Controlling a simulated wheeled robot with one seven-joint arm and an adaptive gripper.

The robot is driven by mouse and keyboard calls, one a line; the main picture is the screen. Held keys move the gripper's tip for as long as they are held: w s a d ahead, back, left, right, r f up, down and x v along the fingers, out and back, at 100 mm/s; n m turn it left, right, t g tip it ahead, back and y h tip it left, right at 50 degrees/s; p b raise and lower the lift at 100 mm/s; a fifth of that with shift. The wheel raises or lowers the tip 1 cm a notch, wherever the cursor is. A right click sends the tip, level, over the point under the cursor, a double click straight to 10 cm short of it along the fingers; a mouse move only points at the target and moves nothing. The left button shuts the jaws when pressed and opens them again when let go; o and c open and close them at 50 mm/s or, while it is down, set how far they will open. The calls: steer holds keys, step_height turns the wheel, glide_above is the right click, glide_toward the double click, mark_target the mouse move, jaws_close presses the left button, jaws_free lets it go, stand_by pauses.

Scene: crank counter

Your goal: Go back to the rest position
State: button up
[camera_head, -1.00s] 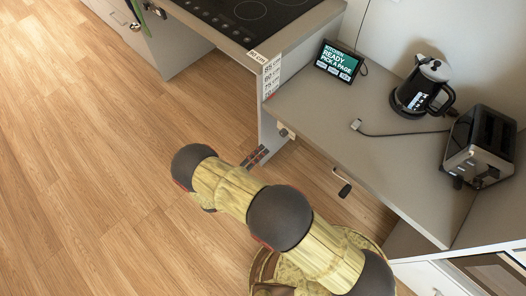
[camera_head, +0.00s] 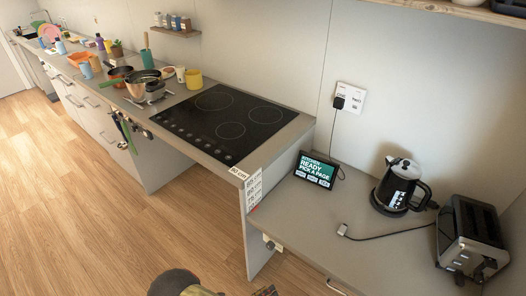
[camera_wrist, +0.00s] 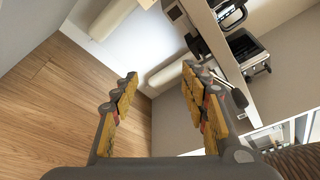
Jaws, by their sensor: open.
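My gripper (camera_wrist: 160,75) shows in the wrist view with its two yellow-padded fingers apart and nothing between them. Beyond the fingers are wood floor and pale panels. In the head view, only a rounded dark part of my arm shows at the bottom edge, and the gripper's fingers cannot be made out there. The lower counter (camera_head: 300,226) is to the right of my arm. A piece of the crank (camera_head: 336,287) shows at its front, cut off by the bottom edge.
A tablet (camera_head: 316,172), a black kettle (camera_head: 400,187) and a toaster (camera_head: 470,237) stand on the lower counter. The cooktop (camera_head: 230,118) is on the higher counter, with pots and cups further left. Open wood floor (camera_head: 60,200) lies to the left.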

steer(key=s+d+r+m+g+y, duration=0.2)
steer(key=s+r+m+g+y, duration=0.15)
steer(key=r+m, duration=0.55)
steer(key=s+d+r+m+g+y, duration=0.15)
steer(key=r+m+g, duration=0.25)
steer(key=r+m, duration=0.45)
steer(key=s+d+r+m+g+y, duration=0.2)
steer(key=s+r+m+g+y, duration=0.15)
steer(key=r+m, duration=0.6)
steer(key=s+d+r+m+t+y, duration=0.1)
steer(key=d+r+m+t, duration=0.1)
steer(key=r, duration=0.5)
steer(key=s+d+r+m+t+y, duration=0.1)
steer(key=d+r+m+t+y, duration=0.1)
steer(key=d+r+m, duration=0.2)
steer(key=d+r+m+t+y, duration=0.1)
steer(key=d+r, duration=0.5)
steer(key=r, duration=0.6)
steer(key=shift+s+d+m+t, duration=0.4)
steer(key=shift+m+t, duration=0.5)
steer(key=shift+m, duration=0.3)
steer(key=shift+y, duration=0.25)
